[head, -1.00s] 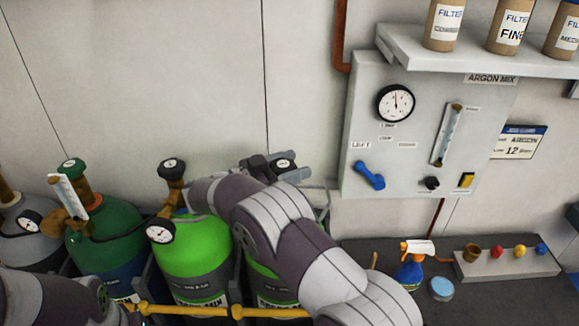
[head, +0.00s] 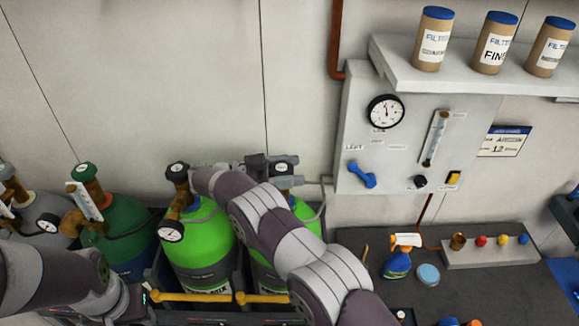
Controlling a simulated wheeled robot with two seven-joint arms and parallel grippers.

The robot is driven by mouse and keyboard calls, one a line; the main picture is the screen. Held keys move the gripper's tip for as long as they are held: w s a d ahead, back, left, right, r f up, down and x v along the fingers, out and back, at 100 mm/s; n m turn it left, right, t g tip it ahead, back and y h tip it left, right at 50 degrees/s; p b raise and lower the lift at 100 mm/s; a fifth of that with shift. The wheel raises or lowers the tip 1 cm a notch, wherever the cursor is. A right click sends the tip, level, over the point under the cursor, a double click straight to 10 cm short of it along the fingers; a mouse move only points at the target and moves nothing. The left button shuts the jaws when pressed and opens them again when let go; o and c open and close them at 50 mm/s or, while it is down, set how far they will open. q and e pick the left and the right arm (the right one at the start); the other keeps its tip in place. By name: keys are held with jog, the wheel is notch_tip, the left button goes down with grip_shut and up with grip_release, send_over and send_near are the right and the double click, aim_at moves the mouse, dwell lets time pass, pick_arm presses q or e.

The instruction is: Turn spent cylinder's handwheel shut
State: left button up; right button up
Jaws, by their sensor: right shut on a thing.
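Two bright green cylinders stand against the wall. The right one (head: 305,217) is partly hidden behind my right arm, and its dark handwheel (head: 283,168) is at the top. My right gripper (head: 277,170) is at that handwheel, shut on it; its fingers are small and partly hidden. The left bright green cylinder (head: 203,243) has its own dark handwheel (head: 177,171) and a round gauge (head: 171,231), with nothing touching them. My left arm is low at the left; its gripper (head: 140,299) is near the bottom edge, and its jaws cannot be made out.
A dark green cylinder (head: 117,248) and a grey one (head: 40,232) stand to the left. A yellow bar (head: 190,297) runs in front of the cylinders. A gauge panel (head: 400,150) is on the wall. The bench at right holds a spray bottle (head: 397,263) and a blue-lidded tin (head: 428,275).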

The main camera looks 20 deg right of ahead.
jog(key=shift+w+r, duration=0.1)
jog(key=shift+r, duration=0.25)
jog(key=o, duration=1)
jog(key=shift+o, duration=0.2)
jog(key=shift+f, duration=0.1)
